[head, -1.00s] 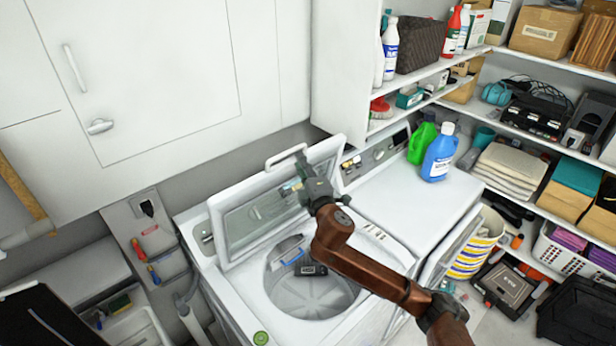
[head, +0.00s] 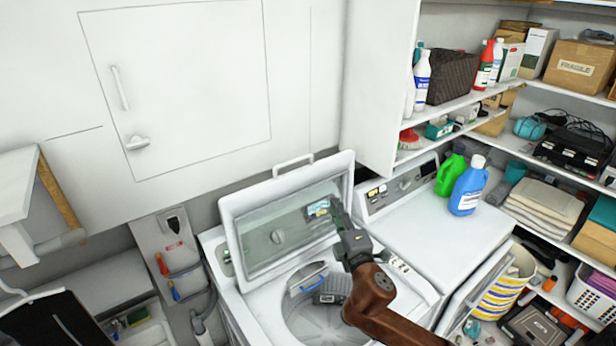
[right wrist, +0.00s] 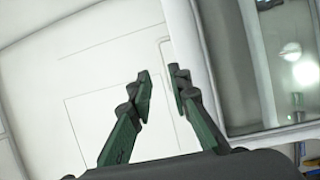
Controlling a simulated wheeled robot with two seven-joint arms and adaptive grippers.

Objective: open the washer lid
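The white washer (head: 262,318) stands with its lid (head: 345,185) raised, tilted back toward the wall. The lid has a glass pane and a white handle (head: 293,162) on its upper edge. The round drum (head: 318,325) is uncovered, with a dark item (head: 328,298) near its far rim. My right gripper (head: 337,207) is in front of the lid's glass at the right, below and apart from the handle; contact with the lid is unclear. In the right wrist view its fingers (right wrist: 161,72) are apart with nothing between, left of the lid frame (right wrist: 210,75). My left gripper is not in view.
A dryer (head: 440,225) stands to the right, with green (head: 450,175) and blue (head: 468,188) bottles on top. A white wall cabinet (head: 180,90) is behind and above the lid. Loaded shelves (head: 535,150) fill the right side.

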